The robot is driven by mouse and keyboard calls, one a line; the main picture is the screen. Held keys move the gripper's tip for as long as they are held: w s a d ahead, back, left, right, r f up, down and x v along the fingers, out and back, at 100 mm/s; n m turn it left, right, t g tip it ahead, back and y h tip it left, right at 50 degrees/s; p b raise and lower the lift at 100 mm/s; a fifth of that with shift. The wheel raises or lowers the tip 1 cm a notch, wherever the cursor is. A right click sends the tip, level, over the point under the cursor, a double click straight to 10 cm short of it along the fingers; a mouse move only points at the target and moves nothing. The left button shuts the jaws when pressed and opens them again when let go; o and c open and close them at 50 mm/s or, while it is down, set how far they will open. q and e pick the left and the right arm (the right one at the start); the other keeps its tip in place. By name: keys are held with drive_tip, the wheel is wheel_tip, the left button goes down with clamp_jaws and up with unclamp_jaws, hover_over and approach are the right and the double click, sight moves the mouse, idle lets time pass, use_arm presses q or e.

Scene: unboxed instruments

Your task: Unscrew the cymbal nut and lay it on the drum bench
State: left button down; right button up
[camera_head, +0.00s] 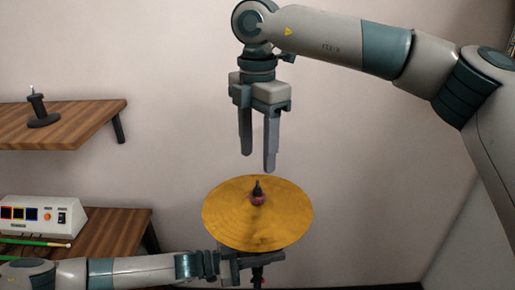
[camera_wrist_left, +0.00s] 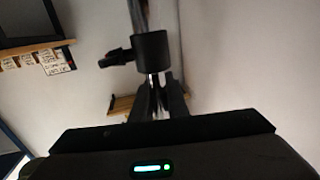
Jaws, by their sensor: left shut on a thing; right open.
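The cymbal nut (camera_head: 257,186), small and dark, stands upright at the middle of the golden cymbal (camera_head: 228,222), above a reddish washer (camera_head: 257,200). My right gripper (camera_head: 257,160) is open and empty, pointing down above the nut with a clear gap. My left gripper (camera_head: 262,260) is below the cymbal's front edge, shut on the cymbal stand (camera_head: 258,277). In the left wrist view, the stand's dark collar (camera_wrist_left: 152,47) shows beyond my left fingers (camera_wrist_left: 158,98). Two wooden surfaces are at the left; I cannot tell which is the drum bench.
The upper wooden surface (camera_head: 80,122) carries a small black stand (camera_head: 39,110) and has free room. The lower wooden surface (camera_head: 112,235) carries a pale control box (camera_head: 40,215) with a green stick (camera_head: 35,241) in front. A plain wall is behind.

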sight(257, 183)
drive_tip(key=shift+m, duration=1.5)
drive_tip(key=shift+f, duration=0.2)
drive_tip(key=shift+f, duration=3.85)
drive_tip(key=c, duration=1.1)
